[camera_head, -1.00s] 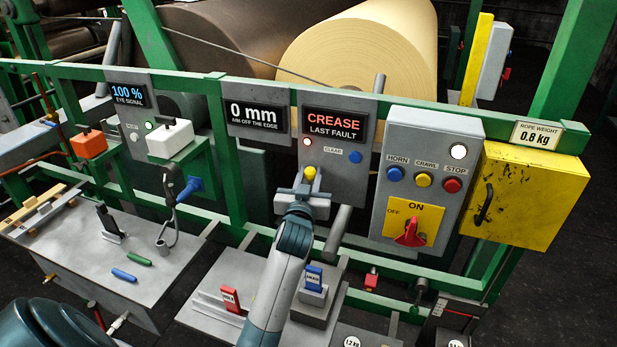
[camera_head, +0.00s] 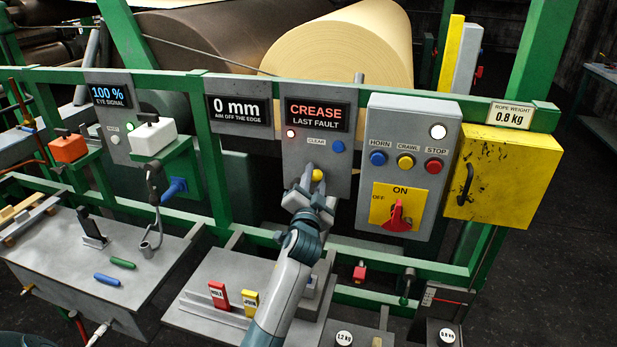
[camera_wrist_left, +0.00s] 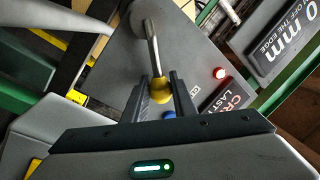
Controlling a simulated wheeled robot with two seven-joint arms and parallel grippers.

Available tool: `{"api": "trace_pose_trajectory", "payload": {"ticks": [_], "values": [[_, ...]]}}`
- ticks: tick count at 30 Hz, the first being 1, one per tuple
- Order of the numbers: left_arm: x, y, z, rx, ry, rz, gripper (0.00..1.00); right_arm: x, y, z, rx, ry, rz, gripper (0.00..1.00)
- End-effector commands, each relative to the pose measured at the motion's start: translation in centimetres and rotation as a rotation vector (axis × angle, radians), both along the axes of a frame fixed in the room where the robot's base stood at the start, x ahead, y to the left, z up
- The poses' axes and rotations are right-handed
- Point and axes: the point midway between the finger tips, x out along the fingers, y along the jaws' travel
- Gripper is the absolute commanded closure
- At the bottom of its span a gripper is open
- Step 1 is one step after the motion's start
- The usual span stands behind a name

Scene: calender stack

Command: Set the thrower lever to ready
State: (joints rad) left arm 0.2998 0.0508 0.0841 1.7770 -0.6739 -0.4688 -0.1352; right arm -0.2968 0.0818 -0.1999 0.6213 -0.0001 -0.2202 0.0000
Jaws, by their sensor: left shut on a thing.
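The thrower lever appears as a metal rod with a yellow ball knob (camera_wrist_left: 160,91) in the left wrist view. Its rod runs up from the knob to a round grey hub (camera_wrist_left: 143,18). Most of the rod is hidden in the head view. My right gripper is not in view.
A blue CLEAR button (camera_head: 338,147) sits close above the knob. To the right are the grey HORN, CRAWL and STOP box (camera_head: 415,130) and a yellow box (camera_head: 502,178). A green rail (camera_head: 390,268) crosses below. Red (camera_head: 218,296) and yellow (camera_head: 250,303) blocks stand beside my arm.

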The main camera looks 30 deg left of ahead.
Motion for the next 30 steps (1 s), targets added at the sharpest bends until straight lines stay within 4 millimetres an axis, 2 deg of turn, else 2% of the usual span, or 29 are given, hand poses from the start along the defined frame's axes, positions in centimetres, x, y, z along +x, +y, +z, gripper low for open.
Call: {"api": "trace_pose_trajectory", "payload": {"ticks": [9,23,24,25,30], "values": [[0.17,-0.71,-0.89,0.121,0.030,-0.001,1.00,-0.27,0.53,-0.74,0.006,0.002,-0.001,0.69],[0.18,-0.82,-1.02,0.136,0.035,0.000,1.00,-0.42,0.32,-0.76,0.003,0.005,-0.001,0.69],[0.18,-0.82,-1.02,0.136,0.035,0.000,0.66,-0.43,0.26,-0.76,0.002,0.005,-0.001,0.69],[0.18,-0.82,-1.02,0.136,0.035,0.000,0.59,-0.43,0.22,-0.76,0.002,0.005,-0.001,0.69],[0.19,-0.80,-0.94,0.135,0.034,0.000,0.57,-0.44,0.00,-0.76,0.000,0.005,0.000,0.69]]}}
